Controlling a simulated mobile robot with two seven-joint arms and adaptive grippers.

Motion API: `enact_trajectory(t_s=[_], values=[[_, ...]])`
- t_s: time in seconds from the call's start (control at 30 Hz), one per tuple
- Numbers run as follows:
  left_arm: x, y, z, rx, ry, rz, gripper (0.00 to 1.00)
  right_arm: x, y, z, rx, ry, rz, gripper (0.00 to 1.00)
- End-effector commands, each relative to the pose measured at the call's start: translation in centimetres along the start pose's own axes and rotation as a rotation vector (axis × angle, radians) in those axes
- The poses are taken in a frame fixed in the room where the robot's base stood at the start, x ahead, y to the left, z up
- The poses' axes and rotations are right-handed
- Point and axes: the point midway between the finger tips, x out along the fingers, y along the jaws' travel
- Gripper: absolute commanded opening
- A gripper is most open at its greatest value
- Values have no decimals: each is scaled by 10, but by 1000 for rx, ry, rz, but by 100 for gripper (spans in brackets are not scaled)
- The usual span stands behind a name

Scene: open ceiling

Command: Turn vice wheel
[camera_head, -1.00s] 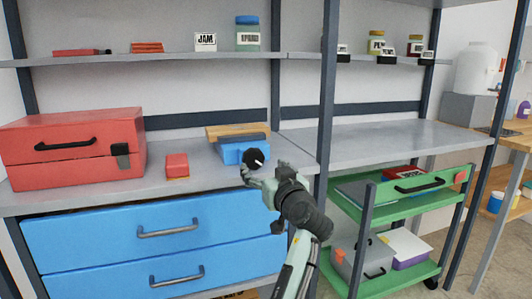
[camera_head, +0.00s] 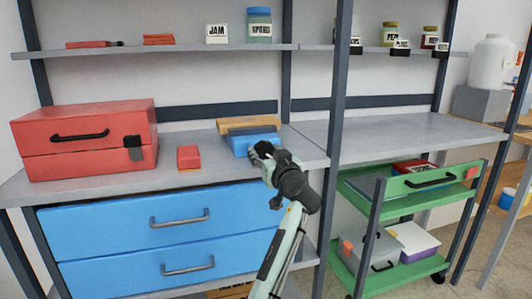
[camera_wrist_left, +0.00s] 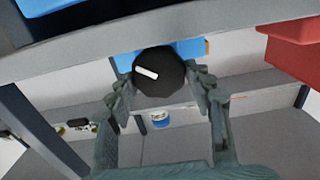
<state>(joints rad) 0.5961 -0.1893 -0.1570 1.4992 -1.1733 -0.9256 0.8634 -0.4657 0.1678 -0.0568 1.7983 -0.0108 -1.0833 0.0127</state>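The blue vice (camera_head: 238,145) sits at the front of the grey workbench, with a wooden board (camera_head: 250,124) at its top. Its round black wheel (camera_head: 263,149) faces me and is partly covered by my left gripper (camera_head: 262,159). In the left wrist view, the wheel (camera_wrist_left: 160,78) has a slanted white mark on its face. My left gripper's fingers (camera_wrist_left: 160,88) are spread on either side of the wheel, close to its rim. Whether they touch it is unclear. My right gripper is not in view.
A red toolbox (camera_head: 85,140) and a small red box (camera_head: 189,158) stand left of the vice on the bench (camera_head: 395,132). Blue drawers (camera_head: 150,220) are below. A dark upright post (camera_head: 335,130) and green cart (camera_head: 395,205) stand to the right.

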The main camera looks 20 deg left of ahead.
Motion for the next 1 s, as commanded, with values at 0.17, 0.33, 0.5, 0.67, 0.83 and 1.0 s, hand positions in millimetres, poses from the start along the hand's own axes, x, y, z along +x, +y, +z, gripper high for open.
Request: enact_trajectory(t_s=[0.17,0.33,0.5,0.67,0.83,1.0], values=[[0,0,0,0,0,0,24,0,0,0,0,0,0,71],[0,0,0,51,0,0,22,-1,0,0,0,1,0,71],[0,2,-1,247,0,0,22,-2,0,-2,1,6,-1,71],[0,3,0,373,-1,0,22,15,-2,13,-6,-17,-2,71],[0,3,1,388,0,1,22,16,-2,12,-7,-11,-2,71],[0,3,1,386,-1,1,55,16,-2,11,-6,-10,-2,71]])
